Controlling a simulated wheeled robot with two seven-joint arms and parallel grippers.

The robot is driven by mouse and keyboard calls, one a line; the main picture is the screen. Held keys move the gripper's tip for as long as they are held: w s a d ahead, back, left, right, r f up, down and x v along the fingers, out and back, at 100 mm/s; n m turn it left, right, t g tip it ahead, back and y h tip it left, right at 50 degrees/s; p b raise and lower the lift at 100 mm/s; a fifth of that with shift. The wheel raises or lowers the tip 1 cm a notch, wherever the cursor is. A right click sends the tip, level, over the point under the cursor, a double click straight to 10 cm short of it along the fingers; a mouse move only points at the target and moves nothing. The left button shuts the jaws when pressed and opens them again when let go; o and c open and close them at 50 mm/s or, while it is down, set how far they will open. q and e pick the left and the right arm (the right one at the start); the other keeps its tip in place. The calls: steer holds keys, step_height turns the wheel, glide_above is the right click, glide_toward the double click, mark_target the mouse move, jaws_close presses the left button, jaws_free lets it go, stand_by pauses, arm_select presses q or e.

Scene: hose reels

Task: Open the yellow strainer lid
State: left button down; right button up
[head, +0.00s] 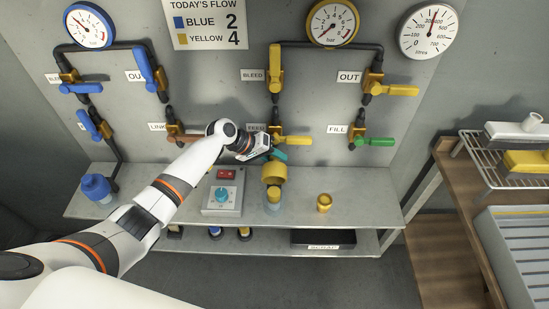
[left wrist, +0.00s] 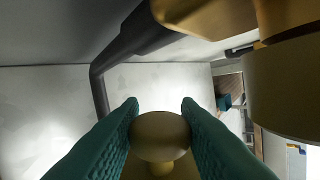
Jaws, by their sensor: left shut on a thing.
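The yellow strainer (head: 274,174) stands on the grey shelf below the feed valve, with a wide yellow top and a clear bowl under it. My left gripper (head: 279,155) is just above and behind its top. In the left wrist view its two teal fingers are shut on a round yellow knob (left wrist: 160,135), with a short stem below it. I take the knob to be the strainer lid's. In the head view the fingers hide the knob, and I cannot tell how far the lid stands open. My right gripper is not in view.
The feed valve's yellow handle (head: 297,140) is close to the right of my gripper. A small yellow part (head: 324,203) stands to the right. A wooden bench with a wire rack (head: 490,168) is at far right.

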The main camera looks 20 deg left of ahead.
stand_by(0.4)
arm_select(q)
steer(key=c, duration=1.1)
jaws_free()
steer(key=v, duration=1.2)
steer(key=shift+b, duration=0.45)
steer(key=shift+w, duration=0.1)
